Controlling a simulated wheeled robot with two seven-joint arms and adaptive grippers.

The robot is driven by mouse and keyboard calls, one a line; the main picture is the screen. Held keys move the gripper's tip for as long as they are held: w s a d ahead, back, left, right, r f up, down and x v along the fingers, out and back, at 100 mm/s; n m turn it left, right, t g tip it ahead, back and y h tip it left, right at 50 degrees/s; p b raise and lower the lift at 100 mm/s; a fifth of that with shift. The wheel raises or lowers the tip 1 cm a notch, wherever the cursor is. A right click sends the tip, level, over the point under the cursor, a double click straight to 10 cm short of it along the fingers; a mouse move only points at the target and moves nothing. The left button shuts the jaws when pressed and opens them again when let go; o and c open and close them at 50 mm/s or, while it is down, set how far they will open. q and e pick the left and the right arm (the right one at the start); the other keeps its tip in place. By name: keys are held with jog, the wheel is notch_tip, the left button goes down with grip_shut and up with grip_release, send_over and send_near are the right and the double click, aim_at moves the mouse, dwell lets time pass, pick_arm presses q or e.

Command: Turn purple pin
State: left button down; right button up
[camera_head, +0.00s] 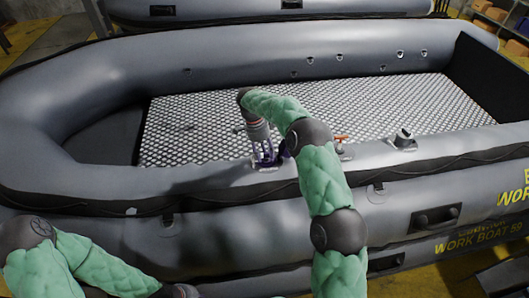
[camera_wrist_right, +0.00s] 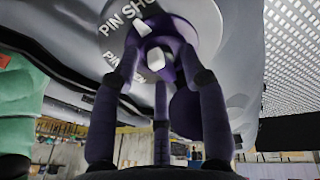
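The purple pin (camera_wrist_right: 163,35) sits on a round grey plate (camera_wrist_right: 205,18) with the words "PIN SHO", partly cut off, in the right wrist view. Two small white pieces show against the purple. My right gripper (camera_wrist_right: 161,58) reaches it with dark purple fingers on both sides and one in the middle. The fingertips overlap the pin, and I cannot tell whether they press on it. In the head view my right gripper (camera_head: 265,157) points down at the near tube of the grey boat (camera_head: 225,185), and it hides the pin.
A red-handled fitting (camera_head: 341,139) and a grey valve (camera_head: 403,138) stand right of my right gripper on the near tube. The boat's patterned floor (camera_head: 330,110) is clear. A black handle (camera_head: 435,219) is on the near side. Another boat (camera_head: 230,10) lies behind.

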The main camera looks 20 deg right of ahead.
jog(key=v, duration=1.2)
dwell(0.4)
